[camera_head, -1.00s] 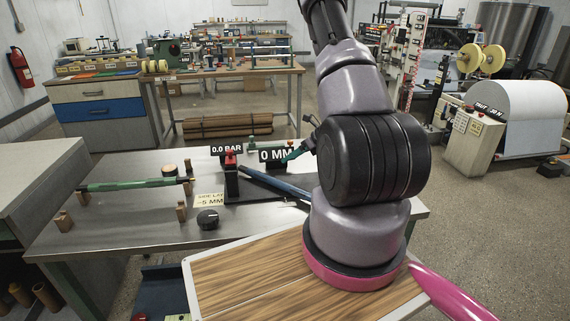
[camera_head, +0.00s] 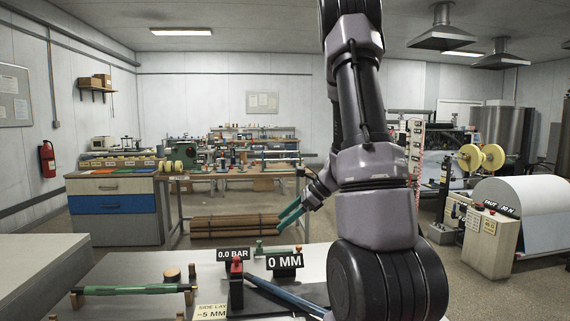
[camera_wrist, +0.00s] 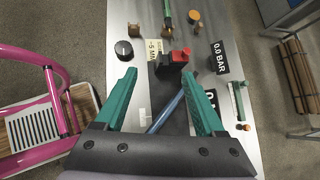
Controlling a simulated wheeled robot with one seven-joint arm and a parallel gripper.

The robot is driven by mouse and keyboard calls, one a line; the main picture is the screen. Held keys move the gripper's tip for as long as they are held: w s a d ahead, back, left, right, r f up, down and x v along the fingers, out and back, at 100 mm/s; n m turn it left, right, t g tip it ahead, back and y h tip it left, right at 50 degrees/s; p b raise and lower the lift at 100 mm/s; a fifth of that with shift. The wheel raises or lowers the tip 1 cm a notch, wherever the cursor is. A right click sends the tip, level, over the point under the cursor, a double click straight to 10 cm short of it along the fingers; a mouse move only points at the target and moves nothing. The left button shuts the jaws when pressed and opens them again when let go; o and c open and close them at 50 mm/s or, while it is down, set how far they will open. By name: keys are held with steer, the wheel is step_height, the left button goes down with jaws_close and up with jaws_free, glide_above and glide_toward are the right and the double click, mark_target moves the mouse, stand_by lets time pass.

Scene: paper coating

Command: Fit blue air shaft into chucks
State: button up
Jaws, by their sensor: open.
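The blue air shaft (camera_head: 285,297) lies on the table over a dark base plate, its far end at a block with a red top (camera_head: 236,268). Its near end is hidden behind my arm in the head view. In the wrist view the shaft (camera_wrist: 165,112) runs up between my fingers to the red-topped block (camera_wrist: 177,56). My gripper (camera_head: 293,214) is open and empty, raised above the table, with green fingers. In the wrist view its fingers (camera_wrist: 160,87) are spread apart on either side of the shaft, not touching it. I cannot make out the chucks clearly.
A green shaft (camera_head: 133,290) rests on wooden supports at the table's left. A "0.0 BAR" sign (camera_head: 232,254) and a "0 MM" sign (camera_head: 285,261) stand near the block. A black knob (camera_wrist: 124,48) and a "-5 MM" label (camera_head: 211,311) are close by.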

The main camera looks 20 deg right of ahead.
steer(key=s+a+r+n+t+h, duration=0.1)
steer(key=s+a+r+n+h, duration=0.2)
steer(key=s+r+n, duration=0.6)
steer(key=s+a+r+n+t+h, duration=0.1)
steer(key=s+a+r+n+h, duration=0.1)
steer(key=s+a+r+n, duration=0.4)
steer(key=s+r+n, duration=0.3)
steer(key=s+r, duration=0.1)
steer(key=r, duration=0.2)
steer(key=shift+s+h, duration=0.25)
steer(key=shift+h, duration=0.15)
